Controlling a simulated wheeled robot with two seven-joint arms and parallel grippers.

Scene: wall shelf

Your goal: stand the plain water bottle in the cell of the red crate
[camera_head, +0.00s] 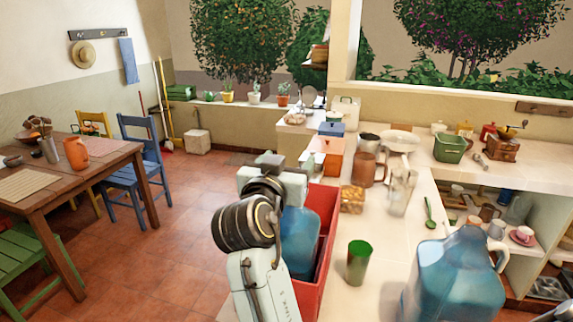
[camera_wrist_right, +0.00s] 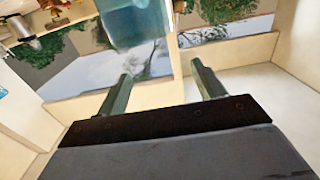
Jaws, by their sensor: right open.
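The red crate (camera_head: 327,205) stands at the left edge of the counter, partly hidden by my right arm. A blue see-through bottle (camera_head: 301,240) without a visible handle shows at the crate, behind my arm; its base is hidden, so I cannot tell whether it rests in a cell. A larger blue jug with a handle (camera_head: 445,280) stands at the front right. My right gripper (camera_head: 290,162) is above the crate. In the right wrist view its fingers (camera_wrist_right: 160,70) are apart with nothing between them, and a blue bottle (camera_wrist_right: 135,22) shows beyond them. My left gripper is out of view.
A green cup (camera_head: 359,262) stands on the counter between crate and jug. A brown mug (camera_head: 366,169), a clear pitcher (camera_head: 401,192) and a jar (camera_head: 352,199) stand behind it.

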